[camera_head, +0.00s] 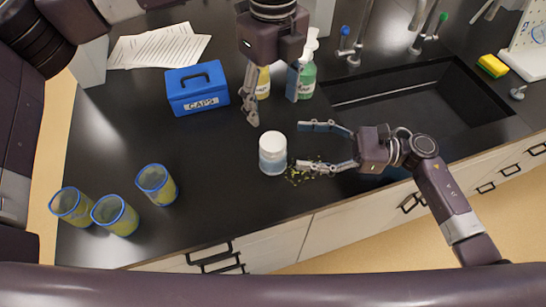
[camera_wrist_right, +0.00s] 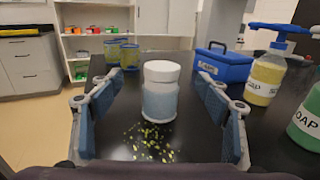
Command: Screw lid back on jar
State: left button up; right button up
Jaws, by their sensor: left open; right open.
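The jar (camera_head: 272,163) stands upright on the dark counter, with pale blue contents or sides. The white lid (camera_head: 272,141) sits level on its top; I cannot tell how tight it is. The right wrist view shows the jar (camera_wrist_right: 160,104) and lid (camera_wrist_right: 161,71) straight ahead, between the spread fingers. My right gripper (camera_head: 301,146) is open and empty, just right of the jar, with its fingertips apart from it. My left gripper (camera_head: 271,109) is open and empty, pointing down behind and above the jar.
Small yellow-green bits (camera_head: 305,174) lie right of the jar. Blue-rimmed containers (camera_head: 115,215) stand at the left. A blue caps box (camera_head: 197,88) and soap bottles (camera_head: 306,80) stand behind, and the sink (camera_head: 420,105) is at the right. Counter left of the jar is clear.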

aim_at(273, 152)
pick_arm(q)
jog(key=f+b, duration=0.2)
jog(key=f, duration=0.1)
jog(key=f+b, duration=0.1)
jog(key=shift+w+f, duration=0.15)
jog(key=shift+w, duration=0.15)
pick_arm(e)
jog(key=f, duration=0.4)
jog(key=shift+w+f, duration=0.15)
jog(key=shift+w, duration=0.15)
pick_arm(q)
jog(key=shift+s, duration=0.1)
pick_arm(e)
jog(key=shift+s, duration=0.1)
jog(key=shift+w+a, duration=0.2)
jog(key=shift+a, duration=1.75)
jog(key=shift+w+a, duration=0.15)
jog(key=shift+a, duration=1.8)
grip_shut()
pick_arm(q)
jog(key=n, duration=0.4)
